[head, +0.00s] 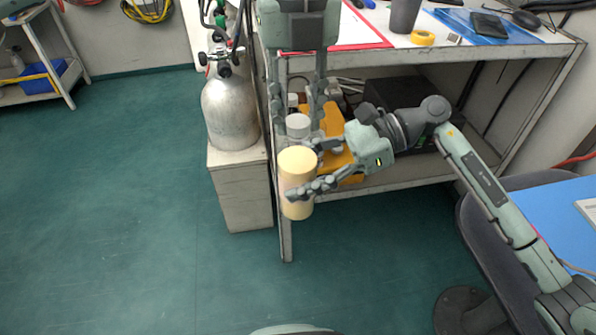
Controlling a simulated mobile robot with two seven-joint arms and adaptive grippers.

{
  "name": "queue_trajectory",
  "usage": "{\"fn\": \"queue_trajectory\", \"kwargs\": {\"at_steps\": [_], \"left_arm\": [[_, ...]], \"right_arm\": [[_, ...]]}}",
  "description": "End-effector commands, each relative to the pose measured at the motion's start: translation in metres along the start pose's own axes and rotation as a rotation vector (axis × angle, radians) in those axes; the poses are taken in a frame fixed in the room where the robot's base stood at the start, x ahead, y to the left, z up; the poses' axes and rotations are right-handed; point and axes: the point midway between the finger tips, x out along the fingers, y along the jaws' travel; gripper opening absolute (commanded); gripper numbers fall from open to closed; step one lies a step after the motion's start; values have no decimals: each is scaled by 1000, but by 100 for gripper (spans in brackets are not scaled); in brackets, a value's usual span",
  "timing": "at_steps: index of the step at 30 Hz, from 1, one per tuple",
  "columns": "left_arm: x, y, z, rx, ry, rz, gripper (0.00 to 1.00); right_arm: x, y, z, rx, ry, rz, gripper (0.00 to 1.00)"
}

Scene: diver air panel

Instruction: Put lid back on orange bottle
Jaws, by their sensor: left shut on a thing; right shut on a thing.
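The orange bottle (297,207) looks pale, with a cream-yellow top and a lighter peach body. It is roughly upright in front of the bench, above the floor. My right gripper (309,170) reaches in from the right and is shut around its side. The grey-white lid (298,122) is between the fingers of my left gripper (299,113), which points down from above. The lid appears just behind and above the bottle's top in the picture, apart from its body. The exact gap between them cannot be told. The bottle's opening is not clearly visible.
A metal bench (470,62) with papers, a cup and tape stands behind. Orange and black cases (345,165) are on its lower shelf. A silver gas cylinder (230,110) stands on a cabinet (240,190) at left. A chair and blue table (560,215) are right. The left floor is clear.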

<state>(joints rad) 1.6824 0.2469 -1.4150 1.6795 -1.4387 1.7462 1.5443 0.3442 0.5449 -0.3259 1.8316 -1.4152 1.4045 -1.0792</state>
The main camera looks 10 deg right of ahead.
Motion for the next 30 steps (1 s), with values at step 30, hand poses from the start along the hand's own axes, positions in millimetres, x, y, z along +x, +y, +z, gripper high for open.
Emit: {"fn": "queue_trajectory", "kwargs": {"at_steps": [30], "left_arm": [[2,0,0,2603,0,0,0]], "right_arm": [[-1,0,1,-2,-2,-1,0]]}}
